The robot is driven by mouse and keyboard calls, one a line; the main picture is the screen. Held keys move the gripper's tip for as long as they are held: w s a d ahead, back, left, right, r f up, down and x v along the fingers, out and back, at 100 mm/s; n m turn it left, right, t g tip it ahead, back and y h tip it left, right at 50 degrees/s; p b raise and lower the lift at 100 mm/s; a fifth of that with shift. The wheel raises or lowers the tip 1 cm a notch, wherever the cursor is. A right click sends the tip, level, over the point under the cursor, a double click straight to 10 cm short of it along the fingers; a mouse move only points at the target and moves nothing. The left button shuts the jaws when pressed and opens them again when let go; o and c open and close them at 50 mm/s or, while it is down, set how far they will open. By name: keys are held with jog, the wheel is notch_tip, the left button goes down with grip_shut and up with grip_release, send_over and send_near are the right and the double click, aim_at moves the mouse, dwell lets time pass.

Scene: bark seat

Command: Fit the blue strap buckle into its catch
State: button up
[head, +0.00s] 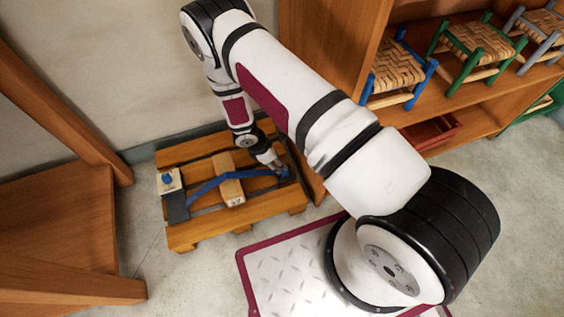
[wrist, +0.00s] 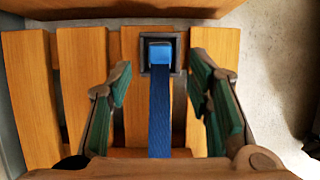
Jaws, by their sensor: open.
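The blue buckle (wrist: 160,53) sits inside the square outline of the dark catch (wrist: 144,62) in the wrist view; how deep it sits I cannot tell. The blue strap (wrist: 160,115) runs straight from it toward the camera. In the head view the strap (head: 205,185) crosses the slatted wooden pallet (head: 190,236) to its right end, where my gripper mostly hides buckle and catch. My gripper (wrist: 160,82) is open, with one green-padded finger on each side of the strap, both apart from strap and buckle. It also shows in the head view (head: 279,168).
A pale wooden block (head: 228,180) lies across the pallet's middle by the strap. A white box with a blue knob (head: 168,180) and a dark grey plate (head: 177,209) sit at its left. Shelves with woven stools (head: 396,68) stand right, a wooden frame (head: 60,215) left.

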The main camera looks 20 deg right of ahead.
jog(key=shift+p+v, duration=0.6)
jog(key=shift+v, duration=1.8)
